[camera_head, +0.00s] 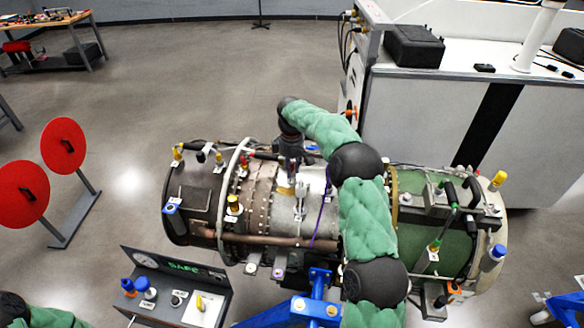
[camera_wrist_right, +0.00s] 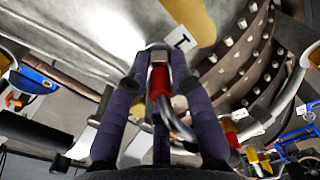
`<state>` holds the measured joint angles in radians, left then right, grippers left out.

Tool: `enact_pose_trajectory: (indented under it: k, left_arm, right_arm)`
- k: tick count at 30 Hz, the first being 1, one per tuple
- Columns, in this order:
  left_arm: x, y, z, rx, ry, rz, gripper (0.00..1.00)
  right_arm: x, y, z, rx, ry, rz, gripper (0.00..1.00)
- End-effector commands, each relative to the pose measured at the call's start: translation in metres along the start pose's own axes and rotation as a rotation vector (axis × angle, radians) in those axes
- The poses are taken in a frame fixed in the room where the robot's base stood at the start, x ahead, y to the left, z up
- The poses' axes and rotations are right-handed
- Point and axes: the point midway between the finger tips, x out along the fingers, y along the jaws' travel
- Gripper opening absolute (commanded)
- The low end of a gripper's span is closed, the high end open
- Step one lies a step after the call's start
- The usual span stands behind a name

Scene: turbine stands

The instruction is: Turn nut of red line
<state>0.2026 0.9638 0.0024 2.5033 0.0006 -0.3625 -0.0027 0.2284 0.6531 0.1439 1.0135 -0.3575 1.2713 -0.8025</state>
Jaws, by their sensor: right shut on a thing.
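The red line (camera_wrist_right: 160,82) shows in the right wrist view as a short red piece with a silver metal nut (camera_wrist_right: 157,54) at its end and a silver curved tube below. My right gripper (camera_wrist_right: 157,66) has its two dark fingers on either side of the nut and is shut on it. In the head view my right gripper (camera_head: 293,168) points down onto the top of the turbine (camera_head: 262,190); the nut is hidden there. My left arm (camera_head: 38,316) shows only at the bottom left edge, its gripper out of view.
Yellow and blue capped fittings stand around the turbine. A control box (camera_head: 178,290) with a SAFE display sits in front. Red round discs (camera_head: 63,145) stand at left. A white cabinet (camera_head: 425,125) stands behind at right. Open floor lies behind the turbine.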

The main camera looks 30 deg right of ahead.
Motion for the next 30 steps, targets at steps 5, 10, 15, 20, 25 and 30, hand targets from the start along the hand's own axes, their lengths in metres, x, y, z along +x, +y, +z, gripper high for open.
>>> enact_pose_trajectory:
  k: [5,10,15,20,25,30]
  left_arm:
    - [-0.0038,0.0014,0.0002,0.000,0.000,0.000,0.47]
    - [-0.0056,0.0020,0.0002,0.000,0.000,0.000,0.47]
    - [-0.0068,0.0024,0.0002,0.000,0.000,0.000,0.47]
    - [-0.0074,0.0026,0.0003,0.000,0.000,0.000,0.47]
    - [-0.0077,0.0027,0.0003,0.000,0.000,0.000,0.47]
    - [-0.0079,0.0028,0.0003,0.000,0.000,0.000,0.47]
  right_arm:
    - [-0.0022,-0.0001,-0.0034,0.147,0.008,0.001,0.00]
    - [-0.0024,0.0008,-0.0036,0.298,0.010,0.002,0.00]
    - [-0.0025,0.0016,-0.0036,0.433,0.011,0.002,0.00]
    - [-0.0030,0.0025,-0.0036,0.536,0.013,0.003,0.00]
    - [-0.0036,0.0033,-0.0035,0.611,0.015,0.003,0.00]
    - [-0.0041,0.0038,-0.0033,0.652,0.016,0.004,0.00]
